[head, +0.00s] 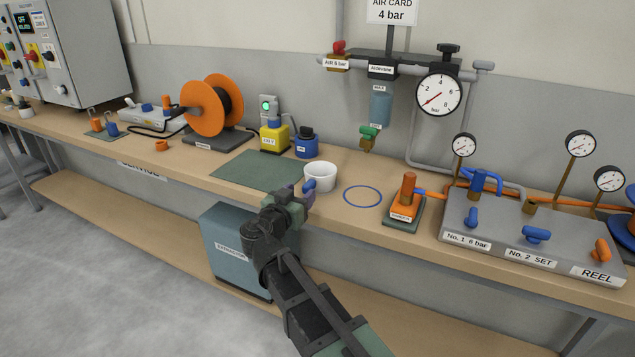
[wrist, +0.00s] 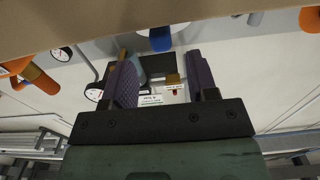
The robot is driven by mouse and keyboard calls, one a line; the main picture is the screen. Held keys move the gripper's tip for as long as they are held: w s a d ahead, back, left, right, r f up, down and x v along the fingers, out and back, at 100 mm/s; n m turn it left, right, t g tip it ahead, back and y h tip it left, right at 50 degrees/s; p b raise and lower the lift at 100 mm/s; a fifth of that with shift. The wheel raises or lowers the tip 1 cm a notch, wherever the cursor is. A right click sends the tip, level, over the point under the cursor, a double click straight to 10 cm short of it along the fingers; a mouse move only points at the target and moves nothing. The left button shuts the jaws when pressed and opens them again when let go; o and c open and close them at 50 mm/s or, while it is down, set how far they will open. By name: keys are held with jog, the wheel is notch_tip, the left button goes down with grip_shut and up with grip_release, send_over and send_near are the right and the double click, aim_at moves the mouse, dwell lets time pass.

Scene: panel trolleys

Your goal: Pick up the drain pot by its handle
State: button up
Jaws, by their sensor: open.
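The drain pot (head: 321,177) is a small white round pot standing upright on the bench, with a blue handle (head: 309,186) on its near left side. In the wrist view the blue handle (wrist: 160,38) shows at the top, just beyond the fingertips and between them sideways. My gripper (head: 299,196) is open at the bench's front edge, close to the handle. In the wrist view its two purple fingers (wrist: 159,66) stand apart with nothing held. Whether a finger touches the handle cannot be told.
A blue ring (head: 362,196) is marked on the bench right of the pot. An orange-handled tool (head: 404,200) and a grey valve block (head: 530,237) stand further right. A green mat (head: 258,170), yellow can (head: 274,137) and blue bottle (head: 306,144) are left and behind. A drain valve (head: 369,135) hangs above.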

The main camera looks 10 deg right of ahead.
aim_at(305, 188)
jog(key=x, duration=0.5)
jog(key=shift+w+f, duration=0.15)
jog(key=shift+w, duration=0.25)
grip_shut()
